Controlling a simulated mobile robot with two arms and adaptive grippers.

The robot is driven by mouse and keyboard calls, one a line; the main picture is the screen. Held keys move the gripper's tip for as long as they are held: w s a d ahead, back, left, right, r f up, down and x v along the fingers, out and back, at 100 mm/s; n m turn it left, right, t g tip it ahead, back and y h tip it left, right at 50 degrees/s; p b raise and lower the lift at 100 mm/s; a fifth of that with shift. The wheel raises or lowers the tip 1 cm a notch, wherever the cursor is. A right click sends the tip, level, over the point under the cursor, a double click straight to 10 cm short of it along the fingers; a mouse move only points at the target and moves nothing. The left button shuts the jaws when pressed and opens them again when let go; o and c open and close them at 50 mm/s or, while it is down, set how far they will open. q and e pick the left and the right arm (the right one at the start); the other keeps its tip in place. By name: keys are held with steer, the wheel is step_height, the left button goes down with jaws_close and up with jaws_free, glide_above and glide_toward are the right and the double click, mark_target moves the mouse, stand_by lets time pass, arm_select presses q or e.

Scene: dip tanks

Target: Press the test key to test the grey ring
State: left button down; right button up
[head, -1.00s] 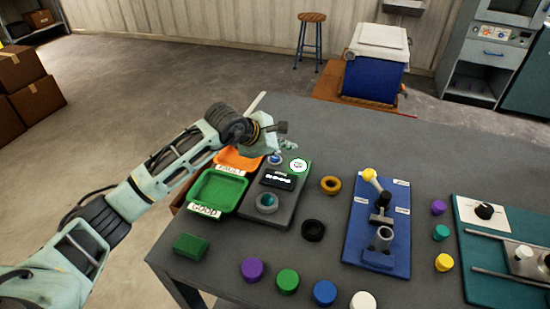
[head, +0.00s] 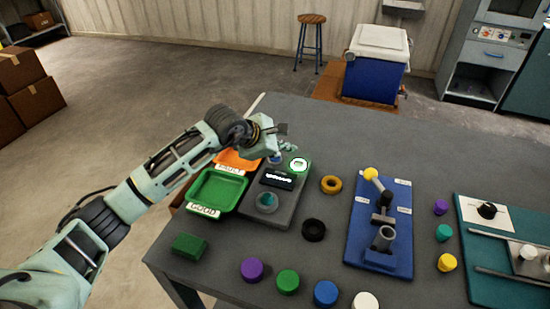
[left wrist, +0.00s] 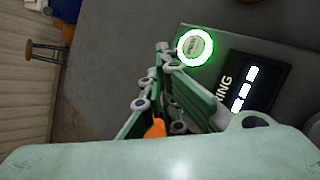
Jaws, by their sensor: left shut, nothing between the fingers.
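The tester (head: 285,208) is a dark grey block on the table. The grey ring (head: 267,209) sits in its round seat, teal inside. Its black display (head: 277,178) shows white marks; in the left wrist view the display (left wrist: 250,85) reads "RING" beside white bars. A round disc with a glowing green rim (head: 298,164) is at the far right corner; it also shows in the left wrist view (left wrist: 195,47). A blue round button (head: 275,159) is partly hidden by my left gripper (head: 289,148), which is shut and empty over the tester's far end. Contact cannot be told.
The green GOOD tray (head: 207,190) and orange FAULT tray (head: 232,163) lie left of the tester. An orange ring (head: 331,184), a black ring (head: 313,230) and a blue fixture (head: 400,215) stand to the right. Coloured caps line the front edge.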

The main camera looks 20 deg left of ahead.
arm_select(q)
steer(key=shift+f+b, duration=0.35)
steer(key=shift+f, duration=0.05)
stand_by(0.5)
steer(key=shift+r+p, duration=0.35)
steer(key=shift+r, duration=0.55)
steer(key=shift+r, duration=0.1)
step_height(320, 180, up, 5)
steer(key=shift+f+p, duration=0.1)
steer(key=shift+p, duration=1.1)
steer(key=shift+f, duration=0.1)
